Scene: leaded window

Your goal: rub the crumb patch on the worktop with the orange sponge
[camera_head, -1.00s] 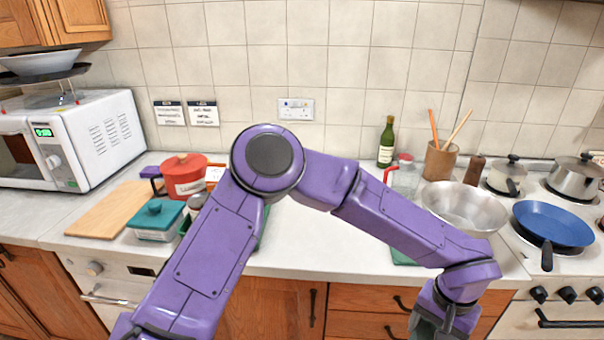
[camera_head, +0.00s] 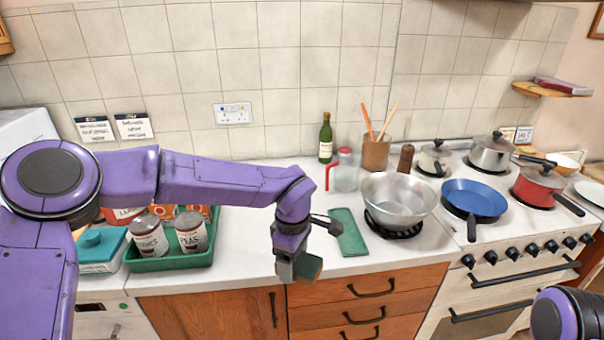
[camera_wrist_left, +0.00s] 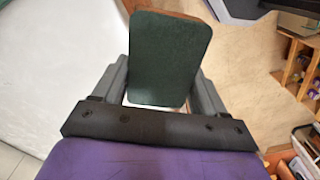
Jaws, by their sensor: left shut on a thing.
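My left gripper (camera_head: 298,266) is shut on the sponge (camera_head: 311,268), in front of the worktop's front edge. In the left wrist view the sponge (camera_wrist_left: 168,60) stands between the two fingers, its dark green face toward the camera and a thin orange-brown edge at its top. The pale worktop (camera_head: 262,240) runs behind the gripper. I cannot make out a crumb patch on it; part of the worktop is behind my left arm. My right gripper is not in view.
A green tray (camera_head: 180,262) with cans stands at left. A glass jug (camera_head: 345,172) and a bottle (camera_head: 326,140) stand behind. A blue pan (camera_head: 474,198) is on the stove.

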